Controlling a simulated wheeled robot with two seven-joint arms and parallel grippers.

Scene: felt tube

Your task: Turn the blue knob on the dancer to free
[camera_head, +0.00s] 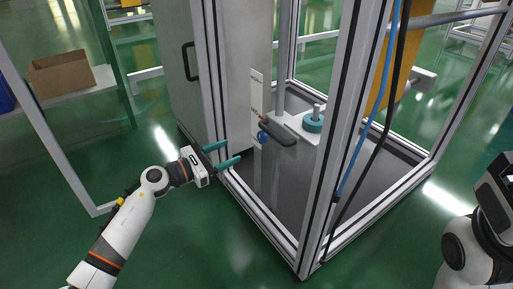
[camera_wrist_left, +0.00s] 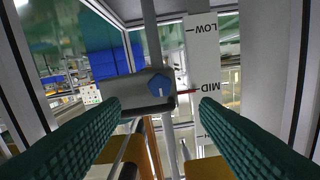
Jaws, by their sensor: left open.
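The blue knob (camera_head: 262,137) sits on the end of the dancer's dark arm (camera_head: 280,133), inside the framed machine. In the left wrist view the knob (camera_wrist_left: 160,85) is on a grey block (camera_wrist_left: 130,90), and a pale mark on it points roughly down. My left gripper (camera_head: 234,151) is open and empty, left of the knob and apart from it, with its teal fingers pointing at it. In the left wrist view the knob appears between the two fingers, beyond their tips. A white scale (camera_wrist_left: 202,60) marked LOW and MID stands right of the knob, with a red pointer near MID.
Metal frame posts (camera_head: 341,115) border the opening, with a blue hose (camera_head: 381,95) and black cable on the right one. A grey door with a handle (camera_head: 190,61) stands left. A teal roll (camera_head: 313,122) lies behind the dancer. My right arm shows at the right edge.

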